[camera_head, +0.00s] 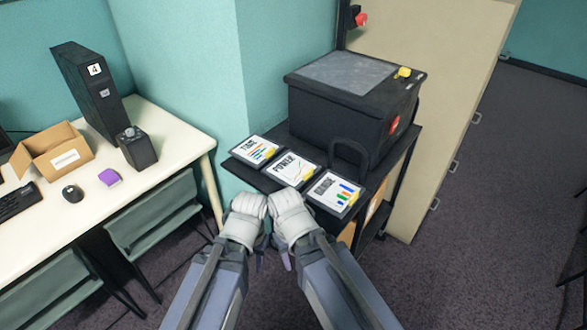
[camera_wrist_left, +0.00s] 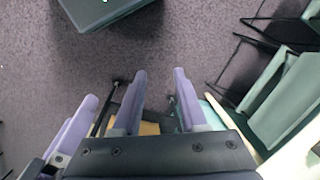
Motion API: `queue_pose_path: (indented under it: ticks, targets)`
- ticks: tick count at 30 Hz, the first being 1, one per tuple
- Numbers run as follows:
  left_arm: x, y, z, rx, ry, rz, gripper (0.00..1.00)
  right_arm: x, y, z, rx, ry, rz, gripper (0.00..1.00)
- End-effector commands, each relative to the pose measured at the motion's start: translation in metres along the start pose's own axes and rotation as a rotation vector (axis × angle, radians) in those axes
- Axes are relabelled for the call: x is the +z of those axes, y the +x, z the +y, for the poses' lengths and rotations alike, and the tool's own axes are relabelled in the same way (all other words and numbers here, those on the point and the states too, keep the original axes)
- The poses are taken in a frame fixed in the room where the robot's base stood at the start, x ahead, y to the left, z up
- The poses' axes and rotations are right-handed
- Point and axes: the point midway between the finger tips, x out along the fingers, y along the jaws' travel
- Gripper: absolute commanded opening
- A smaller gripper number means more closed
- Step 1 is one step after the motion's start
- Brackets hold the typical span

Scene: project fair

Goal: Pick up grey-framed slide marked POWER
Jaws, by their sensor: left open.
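The grey-framed slide marked POWER (camera_head: 290,169) lies face up on the black cart shelf, the middle one in a row of three. It is not seen in the left wrist view. The slide marked TIME (camera_head: 255,151) lies to its left and another chart slide (camera_head: 334,194) to its right. My left gripper (camera_head: 257,260) is in front of and below the slides, apart from them. Its fingers stand open and empty in the left wrist view (camera_wrist_left: 157,78). My right gripper (camera_head: 287,262) is close beside it; its finger opening is hidden.
A black projector-like box (camera_head: 350,92) stands behind the slides on the black cart (camera_head: 400,150). A white desk (camera_head: 165,135) at left holds a cardboard box (camera_head: 57,150), a dark computer tower (camera_head: 92,85) and a mouse (camera_head: 72,192). Carpet (camera_head: 500,210) at right is clear.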

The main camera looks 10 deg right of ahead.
Motion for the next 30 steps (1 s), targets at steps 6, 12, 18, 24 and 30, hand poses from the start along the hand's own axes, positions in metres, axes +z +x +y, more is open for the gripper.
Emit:
queue_pose_path:
  ticks: [6,12,18,24,30]
  targets:
    - [-0.019,0.006,0.004,0.076,-0.157,0.060,0.47,0.000,0.006,-0.001,0.000,0.000,0.000,0.50]
    - [-0.086,0.006,0.010,0.401,-0.750,0.211,0.47,-0.001,0.023,-0.002,0.000,0.000,0.000,0.50]
    - [-0.149,-0.025,0.004,0.823,-1.370,0.222,0.47,-0.002,0.032,-0.003,0.000,0.000,0.000,0.50]
    - [-0.184,-0.066,0.031,1.172,-1.762,0.043,0.47,-0.002,0.032,-0.003,0.000,0.000,0.000,0.50]
    - [-0.205,-0.096,0.042,1.438,-2.041,-0.199,0.47,-0.002,0.033,-0.003,0.000,0.000,0.000,0.50]
